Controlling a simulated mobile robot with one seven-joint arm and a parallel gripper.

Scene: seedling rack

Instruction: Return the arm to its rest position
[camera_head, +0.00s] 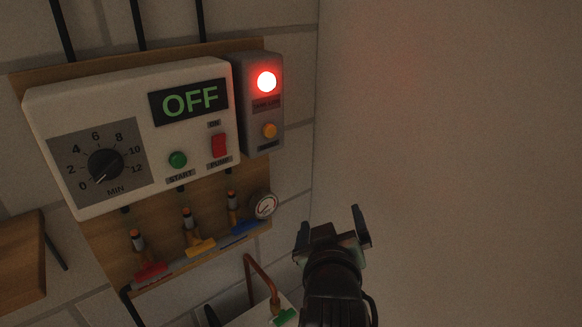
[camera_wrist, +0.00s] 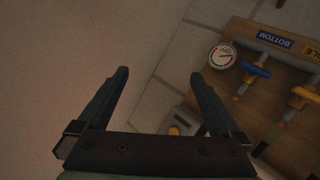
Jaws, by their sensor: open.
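My gripper (camera_head: 333,226) is raised in front of the wall, right of the control panel, in the head view. Its two fingers are apart with nothing between them. In the wrist view my gripper (camera_wrist: 160,82) also shows its fingers spread and empty, with bare wall beyond. It touches nothing that I can see. The rest of my arm runs down out of the bottom of the head view.
A white control box (camera_head: 195,118) reads OFF, beside a grey box (camera_head: 258,135) with a lit red lamp (camera_head: 266,82). Below are red, yellow and blue valves and a gauge (camera_head: 265,205). A copper pipe (camera_head: 262,272) stands left of my gripper. The right side is bare wall.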

